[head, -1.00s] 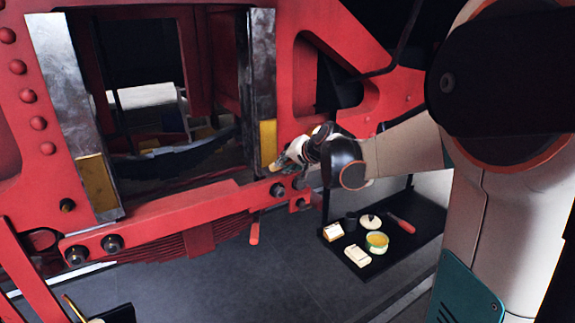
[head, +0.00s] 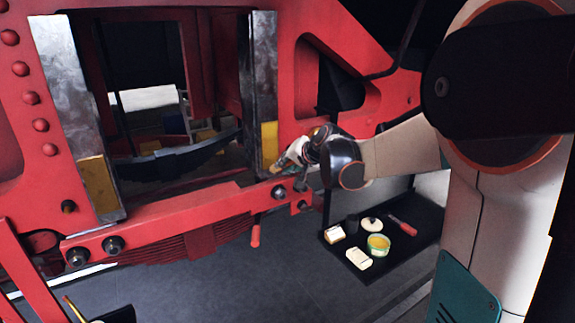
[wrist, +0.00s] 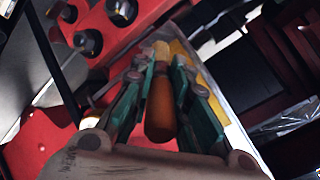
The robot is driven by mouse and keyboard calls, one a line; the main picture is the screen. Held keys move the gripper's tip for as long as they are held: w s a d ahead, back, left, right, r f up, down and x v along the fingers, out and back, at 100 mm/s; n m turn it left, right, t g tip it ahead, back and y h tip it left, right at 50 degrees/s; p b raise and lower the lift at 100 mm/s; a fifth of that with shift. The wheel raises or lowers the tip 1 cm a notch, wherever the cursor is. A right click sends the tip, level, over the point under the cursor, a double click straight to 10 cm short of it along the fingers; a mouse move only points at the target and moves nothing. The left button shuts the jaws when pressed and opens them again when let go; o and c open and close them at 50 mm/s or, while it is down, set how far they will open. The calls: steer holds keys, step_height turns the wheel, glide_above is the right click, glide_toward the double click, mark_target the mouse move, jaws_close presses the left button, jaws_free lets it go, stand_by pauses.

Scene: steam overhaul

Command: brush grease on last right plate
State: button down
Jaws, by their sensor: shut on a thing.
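The right plate (head: 262,75) is a bright upright metal strip on the red frame, with a yellow grease patch (head: 269,140) at its lower end. The left plate (head: 72,90) also has a yellow lower end (head: 98,182). My gripper (head: 287,163) is at the foot of the right plate, beside the yellow patch. In the wrist view its green fingers (wrist: 162,75) are shut on the orange-brown handle of a brush (wrist: 160,108). The brush tip is too small and hidden to tell whether it touches the plate. Yellow on the plate shows beyond the fingers (wrist: 190,60).
A black shelf (head: 400,255) at lower right holds an open tin of yellow grease (head: 378,245), a lid (head: 371,224), pale blocks (head: 359,257) and a red-handled tool (head: 403,226). A red beam (head: 180,222) with bolts runs below the plates, close to my gripper.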

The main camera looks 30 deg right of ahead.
steer(key=shift+w, duration=0.25)
steer(key=shift+r, duration=0.1)
steer(key=shift+s+r+p, duration=0.1)
steer(key=shift+r+p, duration=1.25)
steer(key=shift+r, duration=0.65)
steer(key=shift+r+p, duration=2.4)
steer(key=shift+r, duration=1.4)
steer(key=shift+f+b, duration=4.3)
steer(key=shift+f, duration=1.65)
steer(key=s, duration=0.6)
steer(key=shift+p, duration=0.35)
steer(key=shift+d, duration=0.1)
